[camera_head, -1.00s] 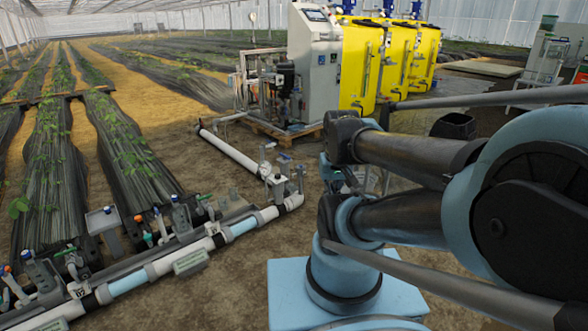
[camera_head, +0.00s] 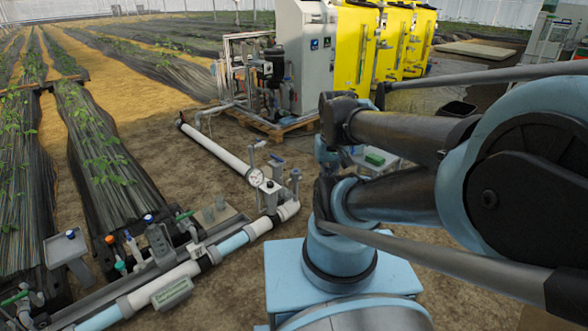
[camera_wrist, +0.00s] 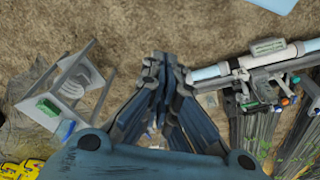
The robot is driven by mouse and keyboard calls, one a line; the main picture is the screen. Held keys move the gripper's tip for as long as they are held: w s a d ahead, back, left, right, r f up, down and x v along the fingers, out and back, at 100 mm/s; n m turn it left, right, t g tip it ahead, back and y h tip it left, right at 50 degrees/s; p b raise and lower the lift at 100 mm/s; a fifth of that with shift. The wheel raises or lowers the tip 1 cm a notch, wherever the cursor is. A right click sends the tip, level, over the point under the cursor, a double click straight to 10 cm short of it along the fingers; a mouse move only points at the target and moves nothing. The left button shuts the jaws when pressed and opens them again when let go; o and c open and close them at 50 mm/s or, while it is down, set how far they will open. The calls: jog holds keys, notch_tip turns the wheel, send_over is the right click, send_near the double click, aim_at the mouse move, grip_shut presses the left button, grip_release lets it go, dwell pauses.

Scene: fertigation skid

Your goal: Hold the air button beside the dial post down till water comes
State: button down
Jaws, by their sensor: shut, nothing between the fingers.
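A round white dial (camera_head: 255,177) stands on a thin post at the near end of the white pipe in the head view. Beside it are a grey box-like fitting (camera_head: 268,194), a blue-topped fitting (camera_head: 277,160) and a grey capped post (camera_head: 295,178). I cannot tell which part is the air button. No flowing water is visible. My gripper (camera_wrist: 165,58) is shut and empty in the wrist view, over bare soil. The pipework (camera_wrist: 265,70) lies to its right there, apart from the fingers. In the head view my arm hides the gripper.
A white pipe (camera_head: 222,149) runs back toward the grey skid cabinet (camera_head: 306,60) and yellow tanks (camera_head: 356,50). Valves (camera_head: 130,250) line the pipe at the left front. A small stand with a green item (camera_wrist: 48,106) is left of my gripper. Bare soil lies between.

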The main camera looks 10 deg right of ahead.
jog(key=shift+w, duration=0.35)
